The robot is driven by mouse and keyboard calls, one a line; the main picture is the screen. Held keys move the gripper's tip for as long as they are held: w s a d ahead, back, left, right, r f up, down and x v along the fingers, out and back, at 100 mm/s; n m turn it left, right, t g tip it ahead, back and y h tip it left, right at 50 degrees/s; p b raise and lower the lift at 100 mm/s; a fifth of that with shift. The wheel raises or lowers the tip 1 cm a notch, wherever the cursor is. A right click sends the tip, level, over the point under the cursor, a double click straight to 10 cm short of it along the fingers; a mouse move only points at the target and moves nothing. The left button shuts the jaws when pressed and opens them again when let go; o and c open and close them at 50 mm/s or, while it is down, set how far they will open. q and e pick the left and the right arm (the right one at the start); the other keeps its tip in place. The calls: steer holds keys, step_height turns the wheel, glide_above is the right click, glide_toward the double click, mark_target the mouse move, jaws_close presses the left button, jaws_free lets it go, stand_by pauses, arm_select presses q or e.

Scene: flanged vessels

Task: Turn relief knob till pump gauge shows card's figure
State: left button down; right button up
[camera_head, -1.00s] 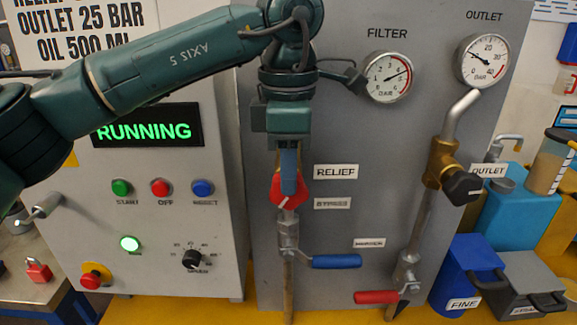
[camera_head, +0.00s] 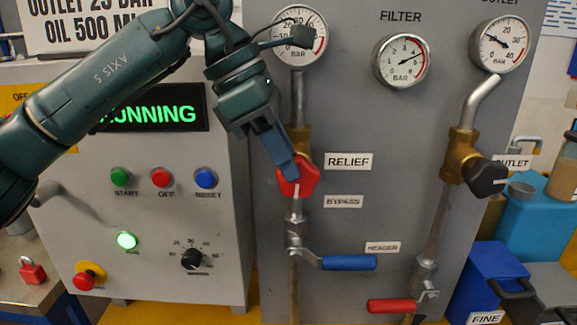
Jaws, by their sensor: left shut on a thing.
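The red relief knob (camera_head: 309,174) sits on a brass valve on the grey panel, left of the RELIEF label (camera_head: 348,161). My left gripper (camera_head: 289,178) is shut on the knob, reaching it at a slant from upper left and hiding its left part. A gauge (camera_head: 287,35), likely the pump gauge, is directly above on the same pipe. A black part of my arm covers its right side, so its reading is unclear. The white card (camera_head: 90,20) at top left reads OUTLET 25 BAR and OIL 500 ML; its upper part is cut off. My right gripper is out of view.
A filter gauge (camera_head: 402,61) and an outlet gauge (camera_head: 503,45) are to the right. A black outlet knob (camera_head: 485,177), blue lever (camera_head: 349,263) and red lever (camera_head: 395,306) stick out nearby. The control box display (camera_head: 150,114) reads RUNNING, partly covered by my arm.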

arm_select(q)
steer(key=c, duration=1.5)
jaws_free()
steer(key=shift+c, duration=0.2)
steer(key=shift+r, duration=0.1)
step_height(320, 180, up, 10)
steer(key=p, duration=0.1)
